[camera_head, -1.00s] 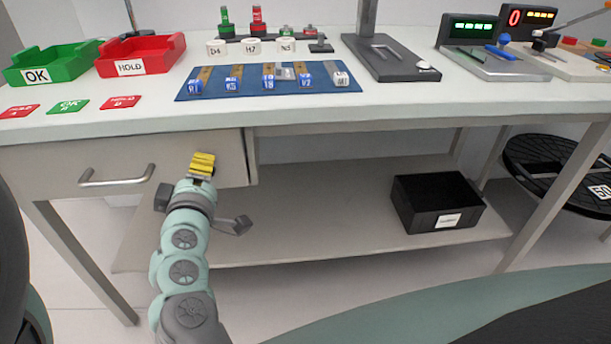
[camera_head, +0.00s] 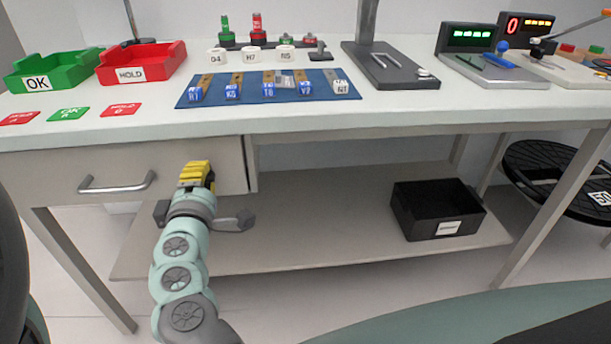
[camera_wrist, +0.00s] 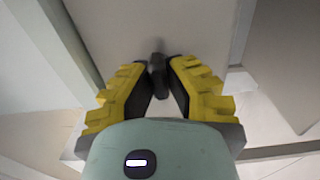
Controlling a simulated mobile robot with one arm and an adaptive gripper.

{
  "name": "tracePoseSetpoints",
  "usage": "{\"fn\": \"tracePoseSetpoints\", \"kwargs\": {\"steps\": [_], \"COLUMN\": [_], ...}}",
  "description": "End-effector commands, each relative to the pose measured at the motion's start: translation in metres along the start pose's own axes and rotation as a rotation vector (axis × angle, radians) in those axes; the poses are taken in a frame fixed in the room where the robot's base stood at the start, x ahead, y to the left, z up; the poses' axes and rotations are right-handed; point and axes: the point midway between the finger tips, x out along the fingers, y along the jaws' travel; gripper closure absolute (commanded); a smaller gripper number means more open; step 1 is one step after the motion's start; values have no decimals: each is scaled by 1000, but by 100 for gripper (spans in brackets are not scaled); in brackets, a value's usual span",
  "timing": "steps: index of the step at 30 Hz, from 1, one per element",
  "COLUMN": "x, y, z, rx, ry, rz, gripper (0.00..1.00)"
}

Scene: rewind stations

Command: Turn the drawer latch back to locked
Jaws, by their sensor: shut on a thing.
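The drawer (camera_head: 110,170) is shut under the left end of the bench. It has a light front and a bar handle (camera_head: 117,184). My gripper (camera_head: 196,172) with yellow fingers is at the right part of the drawer front, right of the handle. In the wrist view my gripper (camera_wrist: 158,66) is shut on the drawer latch (camera_wrist: 157,72), a small dark knob-like piece between the fingertips. In the head view the latch is hidden behind my fingers. I cannot tell the latch's exact angle or any lock marking.
On the bench stand a green OK tray (camera_head: 50,68), a red HOLD tray (camera_head: 140,62) and a blue mat (camera_head: 215,98) with labelled blocks. A black bin (camera_head: 437,208) sits on the lower shelf (camera_head: 310,230).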

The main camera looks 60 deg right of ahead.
Motion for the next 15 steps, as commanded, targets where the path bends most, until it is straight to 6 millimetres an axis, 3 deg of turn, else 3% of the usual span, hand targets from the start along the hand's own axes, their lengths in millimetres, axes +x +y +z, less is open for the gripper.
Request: {"fn": "tracePoseSetpoints", "kwargs": {"steps": [5, 6, 13, 15], "x": [0, 0, 0, 0], "y": [-2, -2, -2, -1], "z": [-1, -1, -1, -1], "rx": [1, 1, 1, 1], "ry": [3, 3, 3, 2], "rz": [-5, -6, -3, -3], "gripper": [100, 82, 59, 56]}}
